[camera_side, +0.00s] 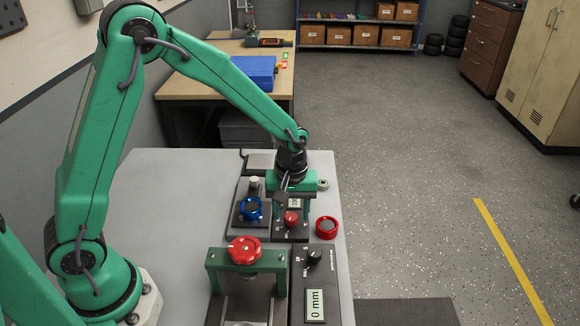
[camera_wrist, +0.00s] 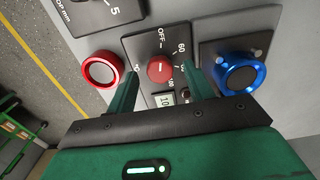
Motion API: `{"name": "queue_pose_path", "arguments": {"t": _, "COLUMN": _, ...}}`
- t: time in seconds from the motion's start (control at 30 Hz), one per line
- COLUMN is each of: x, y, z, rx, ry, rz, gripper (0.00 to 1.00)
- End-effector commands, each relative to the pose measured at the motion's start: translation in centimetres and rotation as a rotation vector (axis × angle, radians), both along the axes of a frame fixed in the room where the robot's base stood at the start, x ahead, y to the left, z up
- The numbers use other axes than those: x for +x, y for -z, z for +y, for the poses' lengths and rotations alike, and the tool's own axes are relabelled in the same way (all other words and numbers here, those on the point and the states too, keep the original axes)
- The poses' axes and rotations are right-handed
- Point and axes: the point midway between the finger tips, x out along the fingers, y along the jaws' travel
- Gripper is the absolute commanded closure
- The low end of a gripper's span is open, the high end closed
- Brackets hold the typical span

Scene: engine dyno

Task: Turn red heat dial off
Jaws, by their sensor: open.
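The red heat dial (camera_wrist: 160,68) is a small round knob on a dark panel (camera_wrist: 146,44) marked OFF and with numbers such as 60. In the side view the red dial (camera_side: 291,218) sits below my gripper (camera_side: 296,205). In the wrist view my gripper (camera_wrist: 161,77) is open, with one green finger on each side of the dial and gaps between. I cannot tell whether the fingertips reach down to the dial's height. A small display (camera_wrist: 165,99) on the panel starts with 10; the rest is hidden. The dial's exact pointing direction is unclear.
In the side view a red handwheel (camera_side: 244,250) on a green frame and a black knob with a 0 mm display (camera_side: 315,305) stand nearer the camera.

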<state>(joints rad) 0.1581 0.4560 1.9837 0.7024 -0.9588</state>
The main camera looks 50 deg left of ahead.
Motion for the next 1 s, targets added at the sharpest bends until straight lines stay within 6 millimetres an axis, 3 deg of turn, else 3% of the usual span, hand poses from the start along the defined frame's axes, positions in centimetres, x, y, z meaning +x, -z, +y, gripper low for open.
{"name": "queue_pose_path", "arguments": {"t": 0.53, "x": 0.0, "y": -6.3, "z": 0.0, "rx": 0.0, "ry": -0.001, "rz": -0.003, "gripper": 0.48}}
{"name": "queue_pose_path", "arguments": {"t": 1.0, "x": 0.0, "y": -7.1, "z": 0.0, "rx": 0.0, "ry": 0.0, "rz": -0.001, "gripper": 0.48}}
